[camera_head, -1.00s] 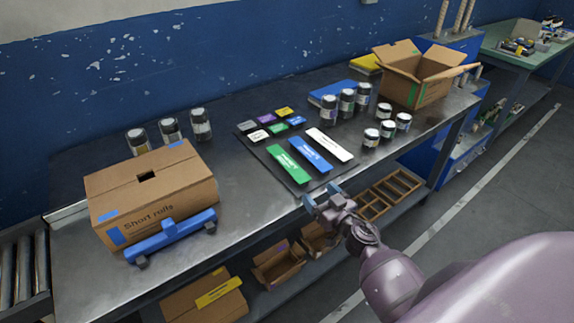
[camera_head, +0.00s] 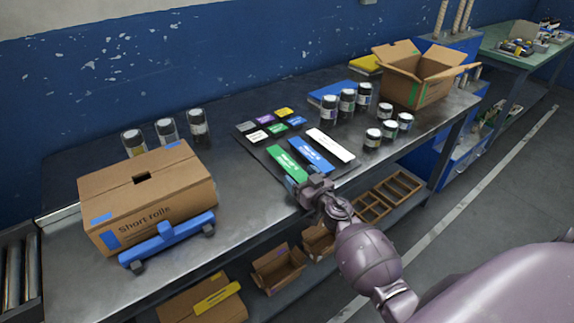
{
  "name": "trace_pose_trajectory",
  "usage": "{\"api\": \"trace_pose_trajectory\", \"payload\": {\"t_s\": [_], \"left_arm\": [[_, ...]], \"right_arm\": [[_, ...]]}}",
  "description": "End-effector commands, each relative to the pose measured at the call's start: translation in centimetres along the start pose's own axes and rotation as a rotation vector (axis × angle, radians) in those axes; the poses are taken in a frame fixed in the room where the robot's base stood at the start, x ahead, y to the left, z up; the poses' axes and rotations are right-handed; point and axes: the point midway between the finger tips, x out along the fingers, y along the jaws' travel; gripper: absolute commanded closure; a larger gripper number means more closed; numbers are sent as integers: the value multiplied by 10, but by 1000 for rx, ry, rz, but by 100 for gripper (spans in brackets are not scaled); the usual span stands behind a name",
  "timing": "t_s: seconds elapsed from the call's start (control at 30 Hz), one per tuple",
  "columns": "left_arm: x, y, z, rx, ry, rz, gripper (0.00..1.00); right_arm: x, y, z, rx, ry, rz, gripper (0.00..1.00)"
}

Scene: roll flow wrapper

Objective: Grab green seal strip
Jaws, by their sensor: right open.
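The green seal strip (camera_head: 284,160) lies on a dark mat (camera_head: 262,155) on the metal table, the leftmost of three long strips. A blue strip (camera_head: 311,155) and a white strip (camera_head: 330,145) lie to its right. My right gripper (camera_head: 294,186) is at the strip's near end, its fingers open. The gripper hides that end, and I cannot tell whether it touches the strip. My left gripper is not in view.
A closed box marked "Short rolls" (camera_head: 150,200) stands on the left with a blue tool (camera_head: 168,241) before it. Several jars (camera_head: 346,104) and an open box (camera_head: 415,75) stand to the right. Small coloured pieces (camera_head: 266,118) lie behind the strips.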

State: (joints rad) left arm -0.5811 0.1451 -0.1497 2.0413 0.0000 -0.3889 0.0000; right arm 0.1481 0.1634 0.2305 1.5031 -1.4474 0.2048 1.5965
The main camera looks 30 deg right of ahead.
Motion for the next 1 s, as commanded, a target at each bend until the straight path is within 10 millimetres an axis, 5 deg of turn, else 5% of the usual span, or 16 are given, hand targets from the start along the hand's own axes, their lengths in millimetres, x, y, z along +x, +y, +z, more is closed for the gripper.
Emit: {"api": "trace_pose_trajectory", "payload": {"t_s": [0.23,0.6,1.0], "left_arm": [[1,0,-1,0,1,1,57],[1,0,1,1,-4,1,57],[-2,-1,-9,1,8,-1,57]], "right_arm": [[1,0,-1,0,1,0,23],[1,0,-1,0,1,0,76],[1,0,-9,1,4,0,76]]}}
